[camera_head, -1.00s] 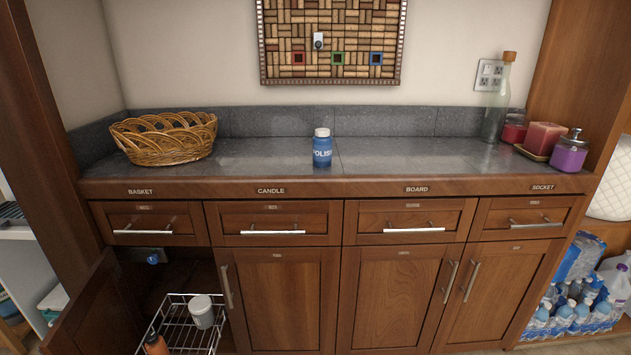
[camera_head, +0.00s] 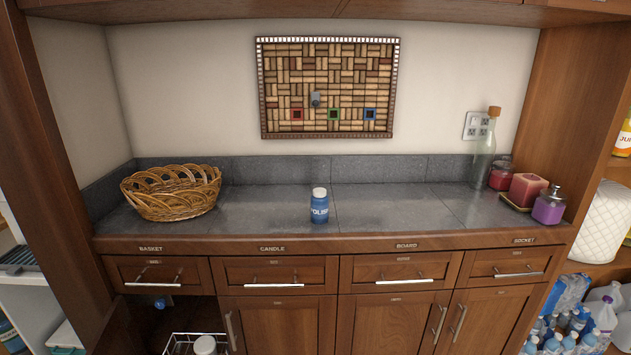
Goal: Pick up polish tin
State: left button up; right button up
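The polish tin (camera_head: 319,207) is a small blue container with a white lid and a label reading "POLIS", its end cut off by the curve. It stands upright near the front edge of the grey countertop (camera_head: 400,207), around the middle. Nothing touches it. Neither of my grippers shows in the head view.
A wicker basket (camera_head: 171,193) stands on the counter's left. The counter around the tin is clear. Below, a cabinet at left is open, with a wire rack (camera_head: 183,344).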

aim_at(319, 206)
jog(key=z, duration=0.7)
jog(key=k, duration=0.9)
jog(key=z, duration=0.75)
jog(key=k, duration=0.3)
jog(key=z, duration=0.65)
jog(key=i, duration=2.05)
jog(key=u, duration=0.5)
jog(key=i, duration=1.15)
jog(key=u, duration=1.45)
jog(key=i, duration=1)
jog(key=u, duration=1.1)
jog(key=i, duration=0.2)
jog(key=u, duration=0.1)
